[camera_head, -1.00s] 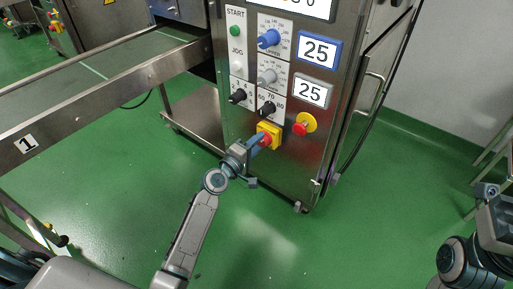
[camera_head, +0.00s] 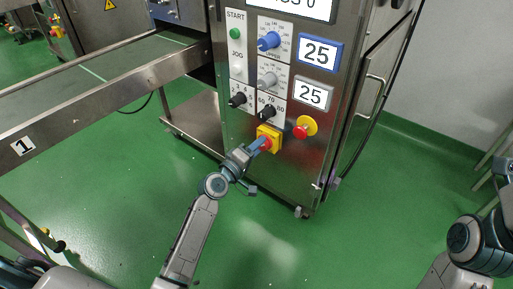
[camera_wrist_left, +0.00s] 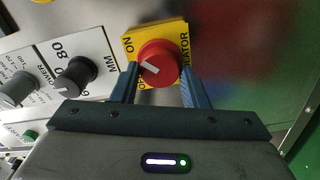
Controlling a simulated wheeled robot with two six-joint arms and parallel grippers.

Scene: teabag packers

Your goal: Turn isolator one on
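The isolator is a red round knob (camera_wrist_left: 160,58) on a yellow plate (camera_wrist_left: 173,30) low on the machine's steel front. In the head view, the yellow plate (camera_head: 269,132) is partly behind my left gripper (camera_head: 259,146). In the left wrist view, my left gripper (camera_wrist_left: 160,80) has one blue finger on each side of the knob, close against its edges, and looks shut on it. My right gripper's fingers are not visible; only my right arm shows at the right edge.
A red emergency stop (camera_head: 303,128) on a yellow base sits just right of the isolator. Black dials (camera_head: 267,112) are right above it. A conveyor (camera_head: 105,95) marked 1 runs off to the left. The green floor (camera_head: 350,230) in front is clear.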

